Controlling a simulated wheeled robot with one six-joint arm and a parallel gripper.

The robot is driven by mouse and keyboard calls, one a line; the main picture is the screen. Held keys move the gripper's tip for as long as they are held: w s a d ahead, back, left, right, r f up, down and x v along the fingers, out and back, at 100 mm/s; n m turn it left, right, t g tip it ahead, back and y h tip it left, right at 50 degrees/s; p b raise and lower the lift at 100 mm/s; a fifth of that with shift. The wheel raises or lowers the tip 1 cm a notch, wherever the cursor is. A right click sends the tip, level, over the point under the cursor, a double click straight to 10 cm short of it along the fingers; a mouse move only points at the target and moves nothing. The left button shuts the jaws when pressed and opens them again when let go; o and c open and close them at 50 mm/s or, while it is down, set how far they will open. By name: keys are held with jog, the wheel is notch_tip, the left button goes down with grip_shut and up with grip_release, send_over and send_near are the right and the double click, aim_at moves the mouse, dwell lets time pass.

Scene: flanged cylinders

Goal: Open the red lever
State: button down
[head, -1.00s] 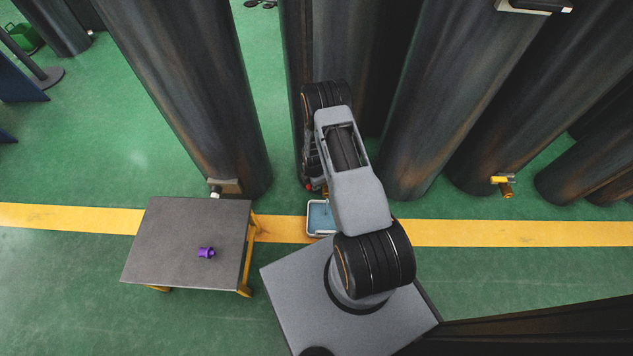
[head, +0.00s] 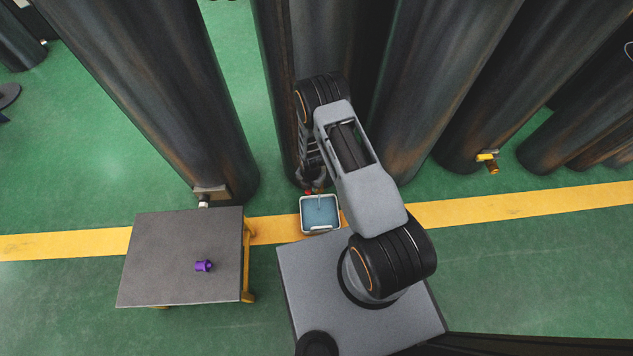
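A small red part (head: 308,192), which looks like the red lever, shows at the foot of the dark cylinder behind my arm. It is tiny and partly hidden, so its angle cannot be told. My gripper (head: 313,184) points down right at this red part, low in front of the cylinder. Its fingers are too small and dark to tell whether they are open or touch the lever. A white-rimmed tray (head: 302,222) with a blue inside stands on the floor just below. A thin pale line shows over the tray; I cannot tell what it is.
A grey table (head: 165,255) with a purple fitting (head: 203,266) on it stands at the left. Large dark cylinders (head: 150,90) stand close around my arm. A yellow valve (head: 488,158) is on a cylinder at the right. Green floor is free at the lower right.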

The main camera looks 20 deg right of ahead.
jog(key=shift+s, duration=0.25)
jog(key=c, duration=0.9)
grip_release()
jog(key=shift+w, duration=0.15)
notch_tip(320, 180, up, 14)
jog(key=p, duration=0.4)
jog(key=shift+f+p, duration=0.1)
jog(key=shift+p, duration=0.25)
